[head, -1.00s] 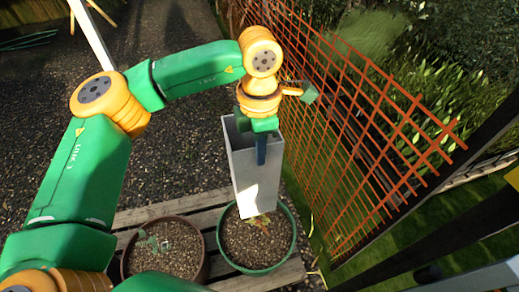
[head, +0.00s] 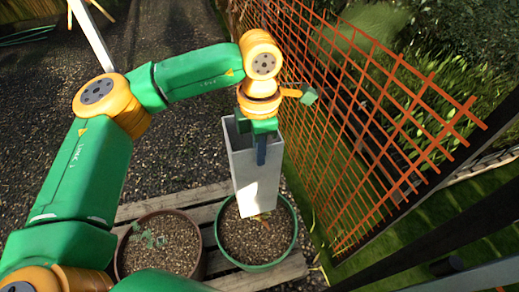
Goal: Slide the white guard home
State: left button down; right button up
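The white guard (head: 255,185) is a tall square open-topped tube, held nearly upright over the green pot (head: 265,267). I cannot tell whether the guard's lower edge touches the soil. My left gripper (head: 258,147) is at the guard's top, shut on its wall, with one dark finger outside on the near face; the other finger is mostly hidden. My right gripper is not in view.
A brown pot (head: 118,262) with a small green plant stands left of the green pot on a slatted wooden platform (head: 200,214). An orange lattice fence (head: 375,150) stands close on the right. Gravel ground lies open behind.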

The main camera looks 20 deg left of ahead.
pick_arm(q)
jog(key=shift+f+b, duration=0.45)
jog(key=shift+f, duration=0.35)
jog(key=b, duration=0.6)
send_over(259, 191)
jog(key=shift+w+f, duration=0.2)
jog(key=shift+f, duration=3.4)
jog(key=shift+f+b, duration=3.35)
jog(key=shift+f, duration=0.35)
